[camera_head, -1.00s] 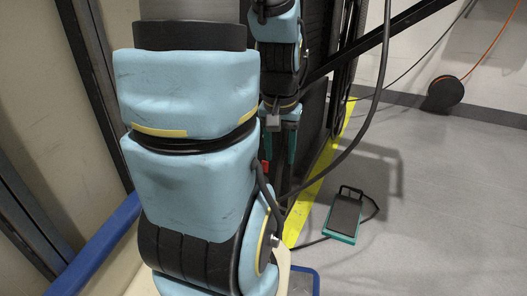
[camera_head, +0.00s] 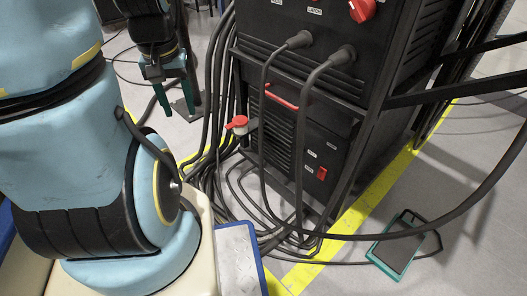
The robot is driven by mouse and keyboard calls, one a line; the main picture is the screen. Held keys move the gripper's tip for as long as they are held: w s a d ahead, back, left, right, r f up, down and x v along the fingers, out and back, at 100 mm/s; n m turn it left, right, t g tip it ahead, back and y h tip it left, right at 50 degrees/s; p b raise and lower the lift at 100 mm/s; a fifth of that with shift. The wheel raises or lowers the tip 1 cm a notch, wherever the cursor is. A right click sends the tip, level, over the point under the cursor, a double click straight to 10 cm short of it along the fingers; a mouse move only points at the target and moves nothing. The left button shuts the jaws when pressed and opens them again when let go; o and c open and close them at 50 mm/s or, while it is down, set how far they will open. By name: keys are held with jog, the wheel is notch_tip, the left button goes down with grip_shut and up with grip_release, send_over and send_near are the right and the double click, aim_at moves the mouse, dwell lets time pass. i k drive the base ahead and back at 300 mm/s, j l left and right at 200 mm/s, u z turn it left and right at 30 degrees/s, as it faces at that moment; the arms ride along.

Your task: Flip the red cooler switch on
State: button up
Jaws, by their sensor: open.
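A small red switch (camera_head: 321,173) sits on the lower dark unit (camera_head: 335,145) of the machine, towards the right of its front panel, with small labels near it. I cannot tell which way it is tipped. My gripper (camera_head: 180,108) hangs at upper left with its teal fingers pointing down. The fingers are apart with nothing between them. In the picture it is left of the machine and well away from the switch.
A red lever (camera_head: 237,122) juts out at the machine's left side. A red handle (camera_head: 282,96) and red rotary knob (camera_head: 362,10) are higher up. Thick cables (camera_head: 303,130) loop down the front. A foot pedal (camera_head: 398,243) lies on the floor at right.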

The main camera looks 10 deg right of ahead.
aim_at(322, 172)
jog(key=k+l+u, duration=0.15)
jog(key=u, duration=0.3)
jog(key=k+u, duration=0.1)
jog(key=u, duration=0.35)
jog(key=k+l+u, duration=0.1)
jog(key=u, duration=0.3)
jog(key=k+u, duration=0.25)
jog(key=u, duration=0.2)
jog(key=k+j+u, duration=0.45)
jog(key=k+j, duration=0.3)
jog(key=k, duration=0.15)
